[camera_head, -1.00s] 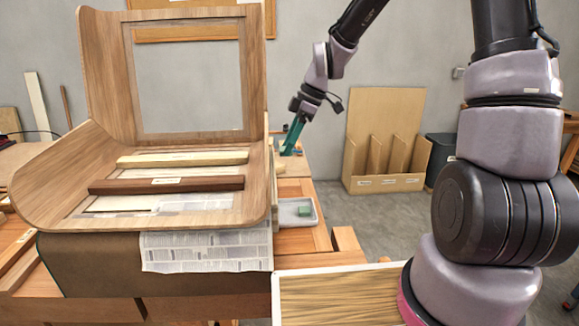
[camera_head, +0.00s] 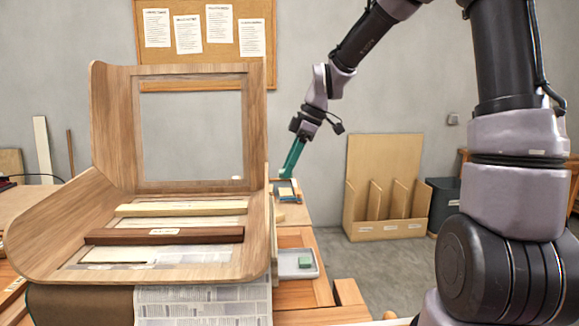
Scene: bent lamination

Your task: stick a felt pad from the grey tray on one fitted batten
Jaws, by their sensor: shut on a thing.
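A pale batten (camera_head: 182,208) and a dark brown batten (camera_head: 165,236) lie across the lower opening of the bent wooden shell (camera_head: 110,110). Each has a small light mark near its middle. The grey tray (camera_head: 313,272) sits on the bench right of the shell and holds a small green block or pad (camera_head: 305,262). My gripper (camera_head: 286,176), with teal fingers, points down beyond the grey tray, right of the shell and apart from the battens. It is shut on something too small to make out.
Newspaper (camera_head: 203,305) hangs over the front beneath the shell. A wooden rack with upright dividers (camera_head: 385,220) stands on the floor at the right. The shell's upright wall stands left of my gripper. Grey floor (camera_head: 385,275) is open to the right.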

